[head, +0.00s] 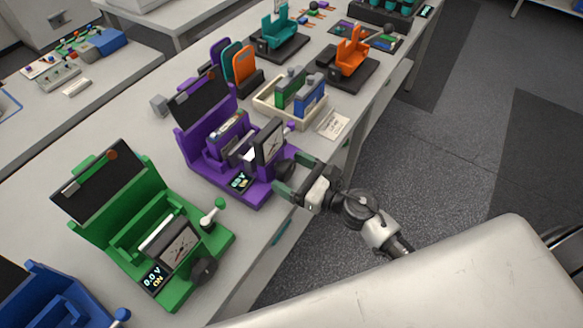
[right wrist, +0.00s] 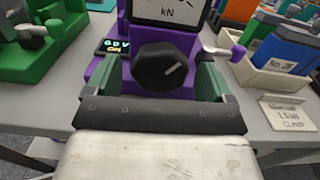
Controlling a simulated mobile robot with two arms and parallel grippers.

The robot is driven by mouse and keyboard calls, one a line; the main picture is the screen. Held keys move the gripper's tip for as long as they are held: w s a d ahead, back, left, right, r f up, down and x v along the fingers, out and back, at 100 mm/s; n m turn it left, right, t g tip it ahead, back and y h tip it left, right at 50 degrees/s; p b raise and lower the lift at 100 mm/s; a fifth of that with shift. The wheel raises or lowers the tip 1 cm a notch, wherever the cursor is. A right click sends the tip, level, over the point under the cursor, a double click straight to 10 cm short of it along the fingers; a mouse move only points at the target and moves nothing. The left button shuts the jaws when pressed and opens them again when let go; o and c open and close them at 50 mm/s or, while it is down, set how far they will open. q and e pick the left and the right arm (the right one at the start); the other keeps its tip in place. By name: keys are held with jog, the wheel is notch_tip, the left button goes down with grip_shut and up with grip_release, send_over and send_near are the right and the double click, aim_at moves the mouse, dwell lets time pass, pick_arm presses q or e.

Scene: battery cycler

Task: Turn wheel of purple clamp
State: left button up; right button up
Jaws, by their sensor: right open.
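The purple clamp (head: 196,146) stands on the bench in the middle of the head view, with a gauge and a small display on its front. Its black wheel (right wrist: 162,66) faces me in the right wrist view, with a pale line mark slanting up to the right. In the head view the wheel (head: 284,169) is partly hidden by my gripper. My right gripper (head: 292,180) is open, with its two green-padded fingers at the wheel's left and right sides. Whether the pads touch the wheel I cannot tell. My left gripper is not in view.
A green clamp (head: 119,212) stands to the left and a blue one (head: 48,297) at the lower left corner. A beige tray (head: 263,106) with upright battery cells and a small card (head: 333,124) are to the right. Floor lies beyond the bench edge.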

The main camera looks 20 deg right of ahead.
jog(key=shift+w, duration=0.1)
jog(key=c, duration=0.4)
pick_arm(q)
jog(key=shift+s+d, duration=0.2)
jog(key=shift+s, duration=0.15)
pick_arm(e)
jog(key=c, duration=0.5)
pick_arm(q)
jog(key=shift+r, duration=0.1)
pick_arm(e)
jog(key=shift+m, duration=0.3)
jog(key=shift+c, duration=0.2)
